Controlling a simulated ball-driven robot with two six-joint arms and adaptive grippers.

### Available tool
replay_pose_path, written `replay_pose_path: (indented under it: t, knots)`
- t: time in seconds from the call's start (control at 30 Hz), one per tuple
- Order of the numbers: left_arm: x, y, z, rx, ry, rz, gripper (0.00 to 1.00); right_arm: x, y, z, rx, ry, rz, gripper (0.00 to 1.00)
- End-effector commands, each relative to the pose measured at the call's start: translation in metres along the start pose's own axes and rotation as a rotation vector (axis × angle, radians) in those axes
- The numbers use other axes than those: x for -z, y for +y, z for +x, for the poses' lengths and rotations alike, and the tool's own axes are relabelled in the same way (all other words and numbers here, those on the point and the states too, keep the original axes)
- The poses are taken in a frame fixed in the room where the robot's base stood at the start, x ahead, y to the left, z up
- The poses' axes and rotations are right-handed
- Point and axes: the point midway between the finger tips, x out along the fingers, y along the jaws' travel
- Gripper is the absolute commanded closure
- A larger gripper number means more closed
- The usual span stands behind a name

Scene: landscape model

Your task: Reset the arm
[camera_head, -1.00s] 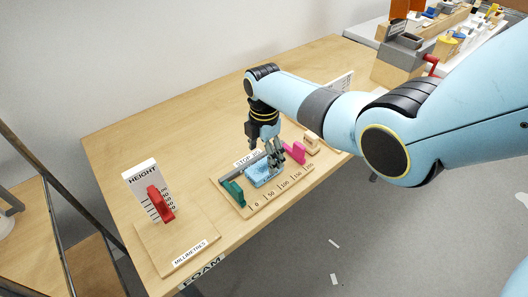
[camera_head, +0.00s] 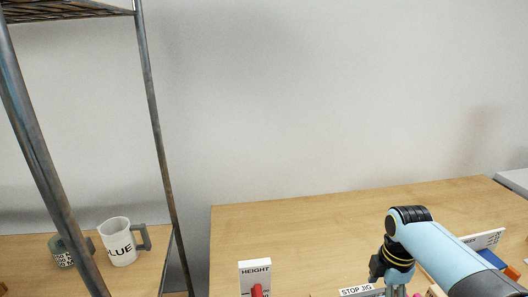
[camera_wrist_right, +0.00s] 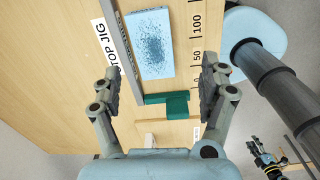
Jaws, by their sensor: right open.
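My right arm enters the head view at the lower right, with the right gripper (camera_head: 396,291) pointing down and cut off by the bottom edge. In the right wrist view the right gripper (camera_wrist_right: 161,80) is open, its two fingers wide apart with nothing between the tips. Beyond them a light blue speckled foam block (camera_wrist_right: 150,42) lies on the wooden stop jig (camera_wrist_right: 183,60), beside its grey fence. A green stop (camera_wrist_right: 172,103) is near the block's lower end.
In the head view a height gauge (camera_head: 255,277) with a red slider stands at the bottom edge. The wooden table (camera_head: 300,225) is bare behind it.

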Motion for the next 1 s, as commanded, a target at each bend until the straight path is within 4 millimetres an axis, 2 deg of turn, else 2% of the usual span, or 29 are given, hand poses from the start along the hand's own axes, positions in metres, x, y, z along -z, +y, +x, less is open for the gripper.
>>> replay_pose_path:
  t: [0.07, 0.17, 0.3, 0.4, 0.7, 1.0]
  knots:
    - [0.000, 0.000, 0.000, 0.000, 0.000, 0.000, 0.60, 0.000, -0.024, -0.001, -0.025, -0.010, 0.129, 0.22]
    - [0.001, 0.000, 0.000, 0.000, 0.001, 0.000, 0.60, 0.002, -0.059, -0.014, -0.075, -0.016, 0.351, 0.22]
    - [0.001, 0.000, 0.000, 0.000, 0.001, 0.000, 0.60, 0.006, -0.113, -0.048, -0.148, 0.003, 0.674, 0.22]
    - [0.000, 0.000, 0.000, 0.000, 0.000, 0.000, 0.60, 0.009, -0.143, -0.074, -0.187, 0.028, 0.854, 0.22]
    - [-0.001, 0.000, 0.000, 0.000, -0.001, 0.000, 0.60, 0.016, -0.203, -0.136, -0.250, 0.103, 1.197, 0.22]
    - [0.000, 0.000, 0.000, 0.000, 0.000, 0.000, 0.60, 0.021, -0.243, -0.186, -0.281, 0.171, 1.426, 0.22]
